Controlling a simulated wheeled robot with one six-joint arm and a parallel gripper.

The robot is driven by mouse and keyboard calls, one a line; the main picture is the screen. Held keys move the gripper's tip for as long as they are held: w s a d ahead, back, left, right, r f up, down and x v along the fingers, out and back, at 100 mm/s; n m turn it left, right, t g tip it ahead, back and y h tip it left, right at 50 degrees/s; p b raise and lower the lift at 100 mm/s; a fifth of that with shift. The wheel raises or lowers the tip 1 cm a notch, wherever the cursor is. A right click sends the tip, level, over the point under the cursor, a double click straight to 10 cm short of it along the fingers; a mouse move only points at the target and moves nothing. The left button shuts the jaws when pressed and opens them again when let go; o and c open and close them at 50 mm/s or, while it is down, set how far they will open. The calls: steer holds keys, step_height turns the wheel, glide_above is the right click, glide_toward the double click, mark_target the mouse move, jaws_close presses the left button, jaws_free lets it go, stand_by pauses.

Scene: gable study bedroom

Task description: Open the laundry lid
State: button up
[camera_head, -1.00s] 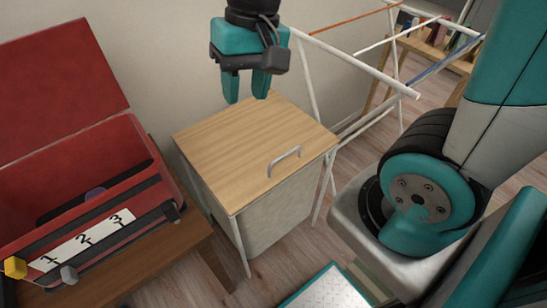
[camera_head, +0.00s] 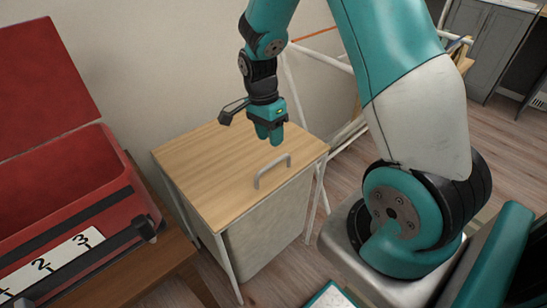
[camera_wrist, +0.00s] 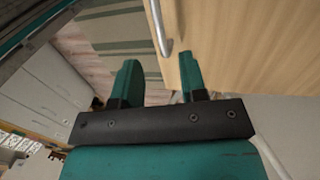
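The laundry box has a light wooden lid (camera_head: 205,170), which lies flat and closed on a pale fabric hamper (camera_head: 268,225) with white legs. A grey metal bar handle (camera_head: 272,170) stands on the lid near its front right edge. My gripper (camera_head: 270,140) points down above the lid, just behind the handle. In the wrist view my gripper's two teal fingers (camera_wrist: 160,80) are apart with nothing between them. The handle (camera_wrist: 158,30) shows just beyond the fingertips, and the lid (camera_wrist: 240,50) fills the right side. I cannot tell any contact.
An open red toolbox (camera_head: 65,180) with numbered labels stands on a wooden bench (camera_head: 165,265) at the left. A white drying rack (camera_head: 300,95) stands behind and right of the hamper. The wall is close behind. Wooden floor (camera_head: 300,275) shows in front.

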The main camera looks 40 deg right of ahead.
steer(key=f, duration=0.3)
steer(key=s+f, duration=0.1)
steer(key=f, duration=0.3)
steer(key=shift+s, duration=0.2)
steer(key=shift+r, duration=0.1)
jaws_close()
